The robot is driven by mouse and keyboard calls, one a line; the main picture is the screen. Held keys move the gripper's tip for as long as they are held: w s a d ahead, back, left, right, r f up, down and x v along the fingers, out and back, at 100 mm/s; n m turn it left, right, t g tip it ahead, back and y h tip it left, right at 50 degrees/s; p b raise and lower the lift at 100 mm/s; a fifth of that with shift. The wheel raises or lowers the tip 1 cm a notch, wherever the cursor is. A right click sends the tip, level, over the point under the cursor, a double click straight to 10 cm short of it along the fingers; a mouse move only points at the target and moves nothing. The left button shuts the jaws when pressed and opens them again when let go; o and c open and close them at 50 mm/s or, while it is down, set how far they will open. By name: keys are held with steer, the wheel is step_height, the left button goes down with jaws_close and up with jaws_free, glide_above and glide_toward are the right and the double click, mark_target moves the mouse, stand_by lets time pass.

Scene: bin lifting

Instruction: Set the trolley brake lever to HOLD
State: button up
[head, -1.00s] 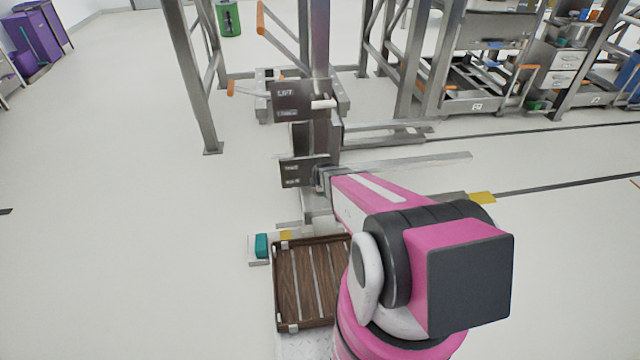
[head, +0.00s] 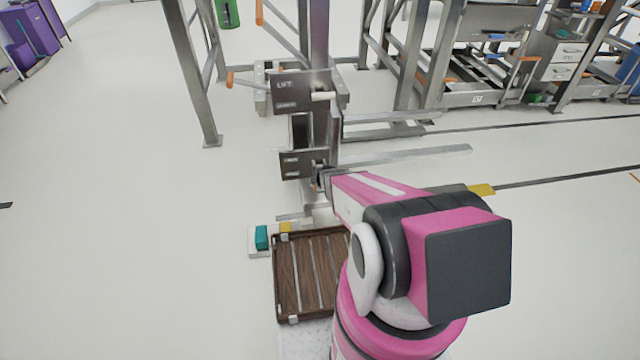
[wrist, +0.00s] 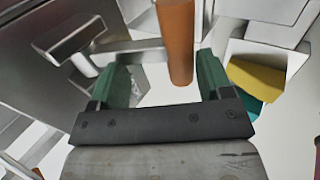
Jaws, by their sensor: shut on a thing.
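An upright orange lever handle (wrist: 176,40) shows in the wrist view between the two green fingers of my gripper (wrist: 165,82). The gripper is shut on this handle; the right finger lies close along it. In the head view my gripper (head: 322,182) is at the lower right corner of a dark lower label plate (head: 297,164) on the trolley column. The plate's small lettering cannot be read. The handle is mostly hidden there by my wrist, and the lever's setting cannot be told.
An upper plate marked LIFT (head: 288,92) with a pale handle (head: 323,96) sits above. A brown slatted tray (head: 279,290) lies below, beside a teal block (head: 261,237). Steel frame legs (head: 195,80) stand behind. The floor at left is clear.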

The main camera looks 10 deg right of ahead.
steer(key=shift+x, duration=1.35)
steer(key=o, duration=1.3)
steer(key=shift+s+f, duration=0.1)
steer(key=shift+s+r, duration=0.25)
steer(key=shift+r, duration=0.3)
steer(key=v, duration=1.2)
steer(key=shift+s, duration=0.3)
